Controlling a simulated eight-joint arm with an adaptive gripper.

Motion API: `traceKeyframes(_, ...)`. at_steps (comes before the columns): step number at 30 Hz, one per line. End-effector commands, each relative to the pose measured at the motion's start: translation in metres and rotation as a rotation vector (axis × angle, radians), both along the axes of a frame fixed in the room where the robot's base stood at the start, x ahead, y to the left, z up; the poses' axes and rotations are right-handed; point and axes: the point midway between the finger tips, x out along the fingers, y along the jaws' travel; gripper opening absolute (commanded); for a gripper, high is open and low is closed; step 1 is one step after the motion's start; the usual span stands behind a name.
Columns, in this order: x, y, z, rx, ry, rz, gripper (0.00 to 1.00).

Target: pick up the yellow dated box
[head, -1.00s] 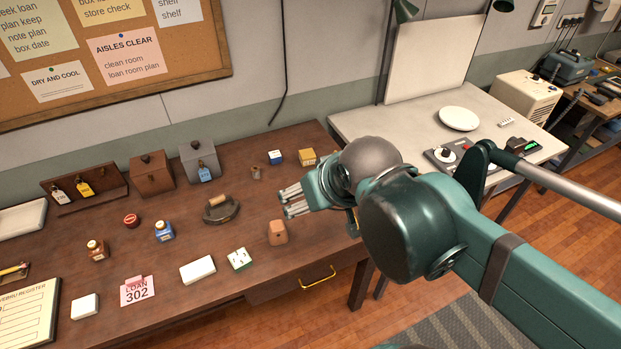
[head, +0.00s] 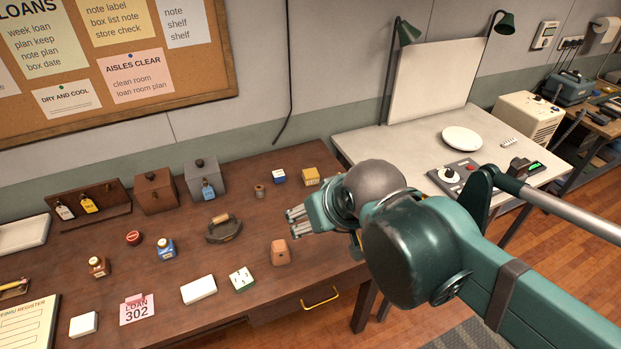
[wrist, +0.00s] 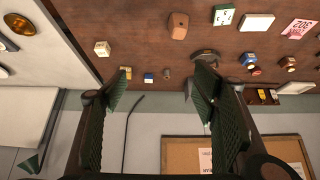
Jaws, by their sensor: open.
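The yellow box (head: 310,177) stands near the back right of the brown table, just right of a small blue-and-white box (head: 279,177). Any date on it is too small to read. In the wrist view the yellow box (wrist: 126,71) shows beside the left finger, which may cover part of it. My gripper (head: 297,220) is open and empty above the table's right part, its fingers pointing left in the head view. In the head view it is nearer the camera than the yellow box. In the wrist view the gripper (wrist: 165,90) has its fingers wide apart.
A spool (head: 259,191) stands left of the blue-and-white box. A brown block (head: 281,253) is below my gripper in the head view. A pale cube (wrist: 102,48) shows in the wrist view. The pale worktable (head: 390,148) adjoins at right.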

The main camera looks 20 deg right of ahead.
Motion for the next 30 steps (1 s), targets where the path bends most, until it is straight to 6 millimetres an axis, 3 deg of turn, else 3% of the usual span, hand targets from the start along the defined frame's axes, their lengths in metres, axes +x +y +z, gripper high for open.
traceKeyframes(17, 0.007, -0.002, 0.004, -0.016, 0.010, 0.018, 0.54)
traceKeyframes(30, 0.057, -0.013, 0.021, -0.117, 0.082, 0.152, 0.54)
